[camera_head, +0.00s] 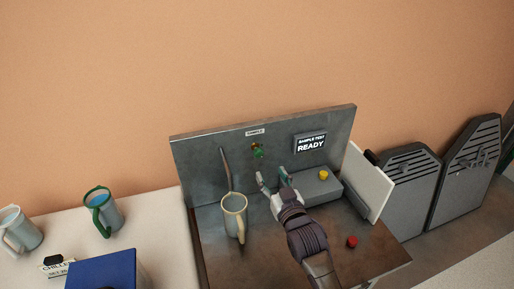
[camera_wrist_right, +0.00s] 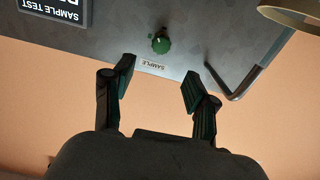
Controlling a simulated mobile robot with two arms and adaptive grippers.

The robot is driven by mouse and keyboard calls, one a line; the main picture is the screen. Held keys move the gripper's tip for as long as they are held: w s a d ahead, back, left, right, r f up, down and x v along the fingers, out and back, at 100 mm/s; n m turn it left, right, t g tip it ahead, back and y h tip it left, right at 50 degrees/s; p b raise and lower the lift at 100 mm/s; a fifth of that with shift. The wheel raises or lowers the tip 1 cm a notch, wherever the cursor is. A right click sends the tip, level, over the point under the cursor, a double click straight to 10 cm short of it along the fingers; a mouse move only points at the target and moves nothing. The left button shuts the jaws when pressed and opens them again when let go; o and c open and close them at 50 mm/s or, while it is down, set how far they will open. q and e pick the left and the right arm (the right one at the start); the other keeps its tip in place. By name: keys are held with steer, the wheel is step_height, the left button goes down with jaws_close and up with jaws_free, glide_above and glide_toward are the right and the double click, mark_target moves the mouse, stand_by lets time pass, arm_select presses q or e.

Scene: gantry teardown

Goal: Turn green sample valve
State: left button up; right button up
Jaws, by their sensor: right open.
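The green sample valve (camera_head: 258,152) is a small round knob on the upright grey panel (camera_head: 200,155), under a SAMPLE label (camera_head: 255,132). In the right wrist view the green valve (camera_wrist_right: 161,44) lies ahead of the fingertips, roughly midway between them. My right gripper (camera_head: 272,180) is open and empty, in front of the panel and slightly right of and below the valve in the head view. Its two spread fingers also show in the right wrist view (camera_wrist_right: 156,85), apart from the valve. My left gripper is not in view.
A beige mug (camera_head: 234,217) stands below a bent metal pipe (camera_head: 226,170). A READY display (camera_head: 310,143) is on the panel. A grey box with a yellow button (camera_head: 323,174) and a red button (camera_head: 351,241) are at right. Mugs (camera_head: 104,212) and a blue box (camera_head: 105,270) stand left.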

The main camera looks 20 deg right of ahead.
mark_target(260, 154)
steer(key=w+p, duration=0.1)
steer(key=w, duration=0.5)
steer(key=shift+w+a, duration=0.15)
steer(key=w, duration=0.4)
steer(key=shift+w+p, duration=0.1)
steer(key=shift+p, duration=0.2)
steer(key=shift+w, duration=0.35)
steer(key=shift+w+f, duration=0.1)
steer(key=shift+w, duration=0.15)
steer(key=shift+w+a, duration=0.1)
steer(key=shift+w, duration=0.1)
steer(key=c, duration=1.1)
steer(key=shift+m, duration=0.3)
steer(key=m, duration=0.3)
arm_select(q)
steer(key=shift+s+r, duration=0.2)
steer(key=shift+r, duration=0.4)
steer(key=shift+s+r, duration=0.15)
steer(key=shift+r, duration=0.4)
